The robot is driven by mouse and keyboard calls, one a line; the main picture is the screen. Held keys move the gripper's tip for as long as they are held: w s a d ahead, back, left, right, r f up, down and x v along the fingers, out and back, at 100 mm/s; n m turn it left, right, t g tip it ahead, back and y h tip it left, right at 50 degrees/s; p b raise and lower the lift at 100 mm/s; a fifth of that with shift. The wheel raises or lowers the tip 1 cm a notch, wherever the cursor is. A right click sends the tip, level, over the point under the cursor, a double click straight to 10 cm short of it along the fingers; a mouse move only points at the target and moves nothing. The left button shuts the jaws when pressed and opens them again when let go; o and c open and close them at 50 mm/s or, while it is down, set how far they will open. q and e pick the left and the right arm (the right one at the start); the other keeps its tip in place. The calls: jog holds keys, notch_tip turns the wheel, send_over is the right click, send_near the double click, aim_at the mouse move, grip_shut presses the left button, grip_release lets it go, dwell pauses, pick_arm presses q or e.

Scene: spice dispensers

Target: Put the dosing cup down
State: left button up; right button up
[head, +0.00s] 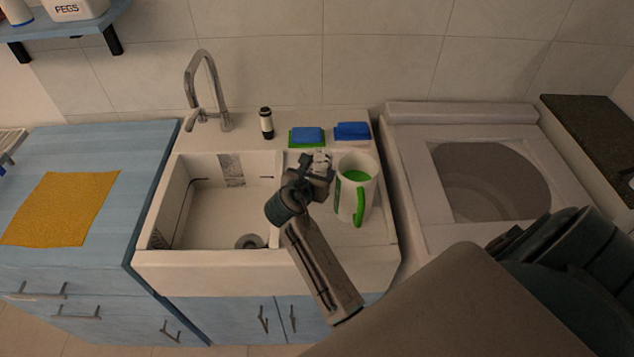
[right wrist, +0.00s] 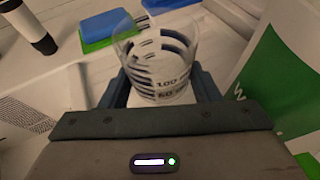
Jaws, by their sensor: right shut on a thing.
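The dosing cup (right wrist: 158,62) is clear, with dark measuring marks, and stands roughly upright between the jaws of my right gripper (right wrist: 160,92) in the right wrist view. In the head view my right gripper (head: 318,168) is over the drainboard to the right of the sink basin, and it mostly hides the cup. The gripper is shut on the cup. I cannot tell whether the cup's base touches the surface. My left gripper is not in view.
A white jug (head: 348,200) with green inside and a green handle stands close right of the gripper. Behind are a blue-green sponge (head: 307,136), a blue sponge (head: 352,131) and a dark-topped bottle (head: 266,123). The sink basin (head: 205,225) lies left. A washing machine (head: 408,160) stands right.

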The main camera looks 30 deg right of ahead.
jog(key=shift+f, duration=2.35)
jog(key=o, duration=1.1)
jog(key=shift+f, duration=0.1)
jog(key=shift+c, duration=0.2)
